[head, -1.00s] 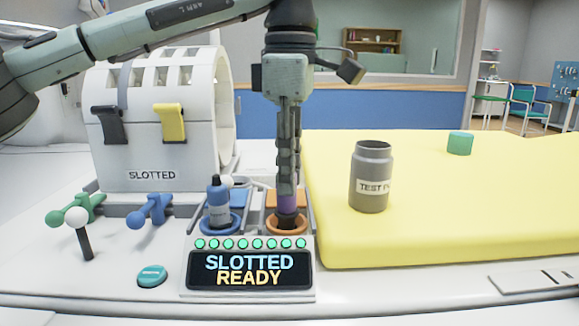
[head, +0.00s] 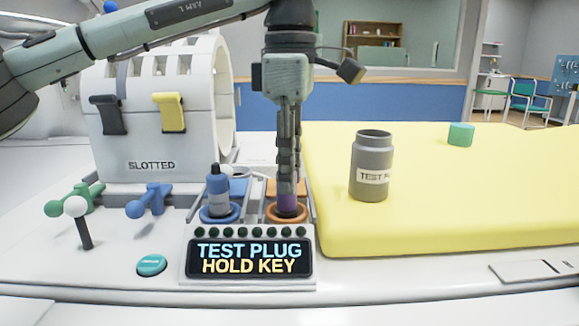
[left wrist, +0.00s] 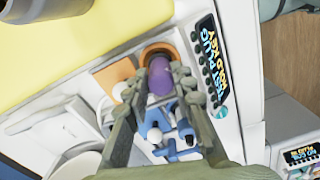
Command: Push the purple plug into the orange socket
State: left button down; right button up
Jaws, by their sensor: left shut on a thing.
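The purple plug (head: 287,202) stands upright at the orange socket (head: 304,213), its lower end inside the ring. The dark lower part of the plug is hidden. My left gripper (head: 287,190) points straight down and is shut on the plug from above. In the left wrist view, the purple plug (left wrist: 160,77) shows between the fingers, with the orange socket's ring (left wrist: 149,52) around its end. My right gripper is not in view.
The display (head: 248,257) reads "TEST PLUG HOLD KEY" below a row of dark lights. A grey jar (head: 371,165) stands on the yellow pad (head: 430,230). A white slotted housing (head: 150,140) is behind left.

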pick_arm(q)
jog(key=c, duration=1.2)
grip_release()
jog(key=shift+r, duration=0.1)
notch_tip(320, 180, up, 12)
